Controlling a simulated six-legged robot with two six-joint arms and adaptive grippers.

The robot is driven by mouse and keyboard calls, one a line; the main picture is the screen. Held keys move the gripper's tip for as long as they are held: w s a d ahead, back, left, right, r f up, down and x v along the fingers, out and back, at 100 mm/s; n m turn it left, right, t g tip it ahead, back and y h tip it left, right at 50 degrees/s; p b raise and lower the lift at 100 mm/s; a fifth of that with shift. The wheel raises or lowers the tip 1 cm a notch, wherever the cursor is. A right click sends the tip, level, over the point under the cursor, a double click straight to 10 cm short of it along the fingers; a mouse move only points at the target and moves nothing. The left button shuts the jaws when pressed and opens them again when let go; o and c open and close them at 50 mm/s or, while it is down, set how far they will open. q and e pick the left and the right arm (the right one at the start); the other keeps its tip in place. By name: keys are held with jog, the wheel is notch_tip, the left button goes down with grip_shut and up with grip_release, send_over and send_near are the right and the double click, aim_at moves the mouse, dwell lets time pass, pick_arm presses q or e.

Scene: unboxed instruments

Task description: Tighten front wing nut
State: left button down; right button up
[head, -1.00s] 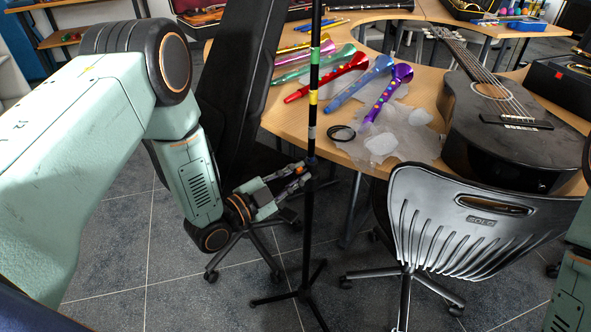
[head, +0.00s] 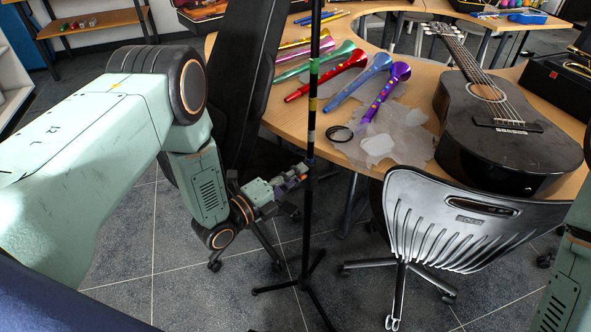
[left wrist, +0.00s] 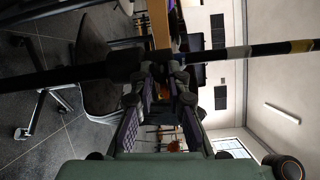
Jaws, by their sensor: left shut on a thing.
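A thin black stand pole (head: 311,100) with green, yellow and white bands rises upright in the head view, on tripod legs (head: 303,285) on the floor. My left gripper (head: 302,170) reaches in from the left to the pole's dark collar. It is closed there on a small part, which I take to be the front wing nut; the fingers hide it. In the left wrist view the pole runs sideways across the picture, and the pads of my left gripper (left wrist: 160,78) meet at the collar (left wrist: 124,66). My right gripper is out of view.
Right behind the pole is a curved wooden table (head: 290,112) with coloured toy horns (head: 340,75), crumpled plastic (head: 385,145) and a black guitar (head: 500,130). A black chair (head: 455,220) stands close on the right. A tall black case (head: 245,75) stands behind my left arm.

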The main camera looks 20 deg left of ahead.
pick_arm(q)
jog(key=m+p, duration=0.2)
jog(key=m, duration=0.3)
jog(key=shift+m+p, duration=0.3)
jog(key=shift+p, duration=0.05)
dwell(0.5)
jog(key=c, duration=1.2)
grip_release()
jog(key=v, duration=1.2)
